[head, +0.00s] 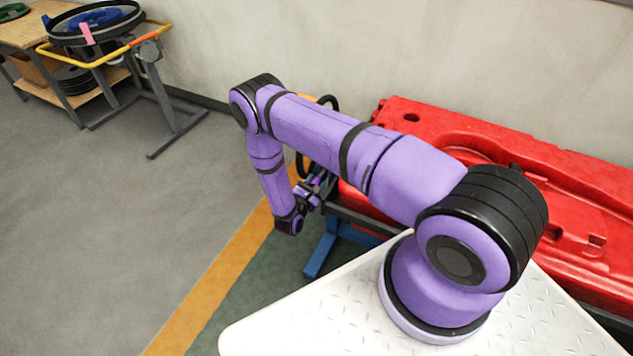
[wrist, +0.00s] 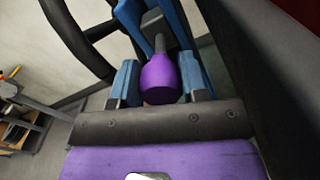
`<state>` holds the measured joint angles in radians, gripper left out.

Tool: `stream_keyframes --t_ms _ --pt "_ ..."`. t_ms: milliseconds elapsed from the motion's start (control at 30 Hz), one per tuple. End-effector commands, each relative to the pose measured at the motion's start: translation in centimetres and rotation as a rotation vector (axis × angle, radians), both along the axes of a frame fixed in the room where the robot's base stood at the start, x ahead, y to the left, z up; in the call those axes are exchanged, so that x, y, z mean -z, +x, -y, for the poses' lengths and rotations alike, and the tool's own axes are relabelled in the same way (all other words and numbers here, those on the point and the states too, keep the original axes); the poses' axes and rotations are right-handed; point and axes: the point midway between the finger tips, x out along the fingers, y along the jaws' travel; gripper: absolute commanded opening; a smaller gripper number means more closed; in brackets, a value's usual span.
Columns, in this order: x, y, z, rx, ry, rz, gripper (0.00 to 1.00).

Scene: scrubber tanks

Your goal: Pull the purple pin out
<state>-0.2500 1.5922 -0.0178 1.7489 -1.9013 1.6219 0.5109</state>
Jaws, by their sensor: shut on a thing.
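The purple pin (wrist: 160,80) shows in the wrist view as a rounded purple head on a grey shaft. The shaft runs up to a dark grey block between blue parts; how deep it sits there I cannot tell. My gripper (wrist: 159,72) has one blue finger on each side of the purple head and is shut on it. In the head view my gripper (head: 312,188) is small and partly hidden, beside the grey and blue frame at the left end of the red tank. I cannot make out the pin clearly there.
The red tank (head: 570,190) lies along the wall on the right. A blue stand leg (head: 321,255) is below my gripper. Black hoses (head: 329,103) curve close behind my arm. A cart with a yellow rail (head: 75,62) stands far left. The grey floor between is clear.

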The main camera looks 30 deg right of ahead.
Motion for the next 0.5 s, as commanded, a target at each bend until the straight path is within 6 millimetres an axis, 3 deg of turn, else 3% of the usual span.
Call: stream_keyframes --t_ms 100,133,233,500 --pt "0.11 -0.25 -0.36 -0.002 0.003 -0.004 0.00" --pt "0.12 -0.26 -0.38 -0.002 0.003 -0.004 0.43" --pt "0.12 -0.24 -0.38 -0.002 0.003 -0.004 0.66" --pt "0.07 -0.18 -0.28 -0.001 0.002 -0.004 0.66"
